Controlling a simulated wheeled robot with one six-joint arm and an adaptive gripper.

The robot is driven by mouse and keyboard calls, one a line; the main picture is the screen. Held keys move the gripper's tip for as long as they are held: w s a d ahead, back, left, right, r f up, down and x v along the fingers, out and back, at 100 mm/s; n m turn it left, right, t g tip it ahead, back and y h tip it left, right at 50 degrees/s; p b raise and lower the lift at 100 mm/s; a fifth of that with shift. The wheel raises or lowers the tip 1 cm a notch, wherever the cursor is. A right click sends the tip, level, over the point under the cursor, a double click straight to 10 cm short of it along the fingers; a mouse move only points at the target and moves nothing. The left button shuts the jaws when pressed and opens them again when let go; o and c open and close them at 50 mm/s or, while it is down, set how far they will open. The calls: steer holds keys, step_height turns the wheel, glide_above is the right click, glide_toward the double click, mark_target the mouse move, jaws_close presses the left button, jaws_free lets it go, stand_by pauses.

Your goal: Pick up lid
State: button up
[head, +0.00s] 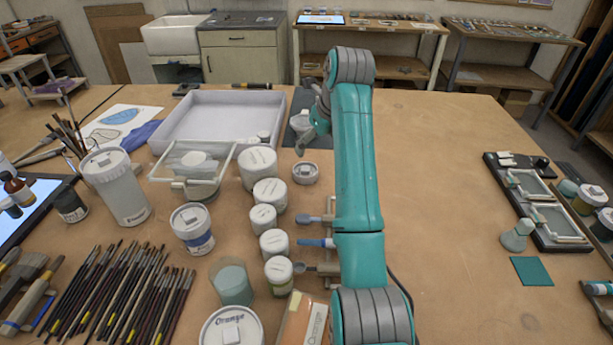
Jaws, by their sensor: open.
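A small round whitish lid-like piece (305,173) with a square knob sits on the table, right of the white jars. Similar knobbed lids cap the white jars (257,168) in a column beside it; which lid is meant, I cannot tell. My gripper (308,132) hangs at the far end of my teal arm, beyond the round piece and apart from it. It is open, with nothing seen in it. A pale object (300,121) on a dark mat (296,104) lies close to it in the picture; my gripper partly hides it, and I cannot tell whether they touch.
A large white tray (181,137) stands at the back left. Several brushes (125,290), a tall lidded container (115,185) and a labelled jar (192,228) fill the left. Framed glass pieces (545,205) lie at the right.

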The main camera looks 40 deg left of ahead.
glide_above(306, 168)
steer(key=s+d, duration=0.1)
steer(key=d, duration=0.1)
steer(key=f, duration=0.4)
steer(key=shift+s+d+f, duration=0.15)
steer(key=shift+s+f, duration=0.05)
steer(key=shift+f, duration=0.1)
steer(key=shift+x, duration=2.95)
steer(key=c, duration=1)
